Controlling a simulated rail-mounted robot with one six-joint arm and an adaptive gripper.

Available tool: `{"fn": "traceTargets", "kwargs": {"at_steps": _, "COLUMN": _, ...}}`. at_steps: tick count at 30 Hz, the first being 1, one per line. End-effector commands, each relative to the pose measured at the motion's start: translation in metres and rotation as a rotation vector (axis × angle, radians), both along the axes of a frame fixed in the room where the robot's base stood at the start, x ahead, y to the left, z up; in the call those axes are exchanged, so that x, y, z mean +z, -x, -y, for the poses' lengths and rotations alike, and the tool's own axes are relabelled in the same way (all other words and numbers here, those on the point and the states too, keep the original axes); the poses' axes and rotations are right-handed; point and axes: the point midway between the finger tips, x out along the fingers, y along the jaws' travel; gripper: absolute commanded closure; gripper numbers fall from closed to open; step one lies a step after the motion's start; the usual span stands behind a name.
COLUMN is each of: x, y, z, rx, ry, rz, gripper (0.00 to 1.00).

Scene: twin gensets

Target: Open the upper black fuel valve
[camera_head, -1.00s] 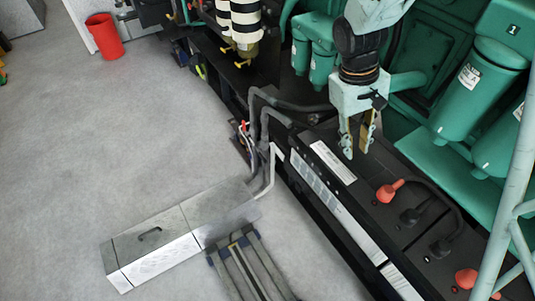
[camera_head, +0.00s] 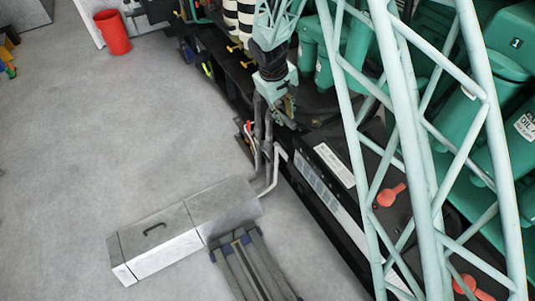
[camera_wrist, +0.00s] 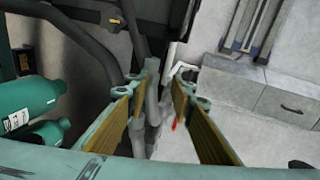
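My gripper (camera_head: 285,108) is partly hidden by its own wrist in the head view, beside the grey pipes (camera_head: 264,135) at the end of the black battery box. In the wrist view my gripper (camera_wrist: 171,72) is open, its two yellow-padded fingers apart with nothing held between them. Grey pipes show behind and between the fingers in the wrist view (camera_wrist: 152,105). A small red-tipped part (camera_head: 249,126) sits just left of the pipes; a red bit (camera_wrist: 174,124) also shows between the fingers. I cannot make out a black fuel valve for certain.
The black battery box (camera_head: 318,178) with red terminal caps (camera_head: 391,195) lies to the right, behind my pale lattice arm. A grey metal box (camera_head: 185,228) stands on the floor. Yellow-handled fittings (camera_head: 236,47) and a red bucket (camera_head: 113,33) are farther back.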

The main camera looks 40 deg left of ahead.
Motion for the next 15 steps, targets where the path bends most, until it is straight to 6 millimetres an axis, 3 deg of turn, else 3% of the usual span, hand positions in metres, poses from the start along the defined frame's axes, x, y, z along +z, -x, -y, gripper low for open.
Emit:
{"fn": "traceTargets", "kwargs": {"at_steps": 1, "x": -0.006, "y": 0.002, "z": -0.018, "rx": 0.021, "ry": -0.005, "rz": 0.006, "gripper": 0.78}}
{"fn": "traceTargets", "kwargs": {"at_steps": 6, "x": -0.024, "y": 0.01, "z": -0.069, "rx": 0.081, "ry": -0.028, "rz": 0.024, "gripper": 0.78}}
{"fn": "traceTargets", "kwargs": {"at_steps": 10, "x": -0.04, "y": 0.017, "z": -0.094, "rx": 0.101, "ry": -0.036, "rz": 0.028, "gripper": 0.78}}
{"fn": "traceTargets", "kwargs": {"at_steps": 15, "x": -0.066, "y": 0.027, "z": -0.103, "rx": 0.078, "ry": -0.032, "rz": 0.011, "gripper": 0.78}}
